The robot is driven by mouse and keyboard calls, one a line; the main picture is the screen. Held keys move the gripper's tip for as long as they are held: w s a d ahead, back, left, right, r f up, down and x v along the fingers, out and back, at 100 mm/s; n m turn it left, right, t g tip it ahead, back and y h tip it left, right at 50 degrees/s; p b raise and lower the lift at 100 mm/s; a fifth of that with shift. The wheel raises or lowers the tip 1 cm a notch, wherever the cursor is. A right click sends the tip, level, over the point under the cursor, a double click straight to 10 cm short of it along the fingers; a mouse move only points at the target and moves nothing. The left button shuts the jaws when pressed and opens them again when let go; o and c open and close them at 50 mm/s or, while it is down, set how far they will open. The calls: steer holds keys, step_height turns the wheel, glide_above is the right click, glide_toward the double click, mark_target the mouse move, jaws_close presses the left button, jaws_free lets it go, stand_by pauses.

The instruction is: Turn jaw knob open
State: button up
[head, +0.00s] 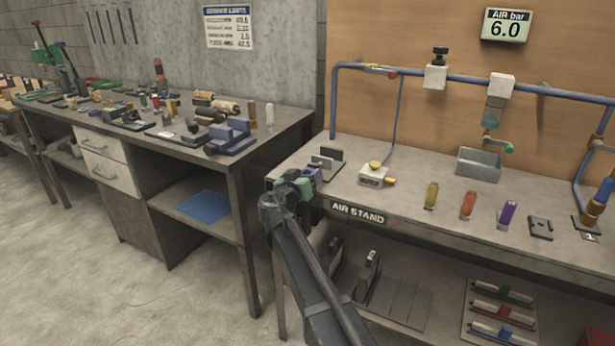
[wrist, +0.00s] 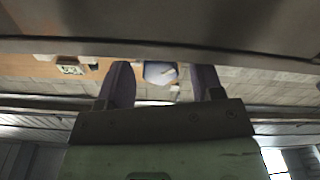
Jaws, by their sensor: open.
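My gripper (head: 312,178) is at the left end of the air stand bench, beside a small grey fixture with upright plates (head: 328,163), which looks like the jaws. In the wrist view my gripper (wrist: 163,75) shows two dark purple fingers spread apart. A rounded grey-blue thing (wrist: 160,72) shows between the fingers; it may be the jaw knob, but I cannot tell whether the fingers touch it. In the head view no knob can be made out at the fixture; my gripper may hide it.
A white block with yellow fittings (head: 373,176) stands just right of the fixture. The air stand bench (head: 405,208) also bears a grey bin (head: 478,164) and several coloured cylinders. A blue pipe frame (head: 333,105) rises behind. A cluttered workbench (head: 285,122) stands left, with a gap between.

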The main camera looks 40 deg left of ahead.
steer(key=s+d, duration=0.2)
steer(key=s, duration=0.8)
steer(key=shift+s, duration=0.15)
steer(key=w+m, duration=0.2)
steer(key=w, duration=0.1)
steer(key=w+a+m, duration=0.1)
steer(key=w+m, duration=0.1)
steer(key=w, duration=0.1)
steer(key=w+a+m, duration=0.1)
steer(key=w, duration=0.3)
steer(key=shift+w+m, duration=0.1)
steer(key=shift+m, duration=0.3)
steer(key=c, duration=0.9)
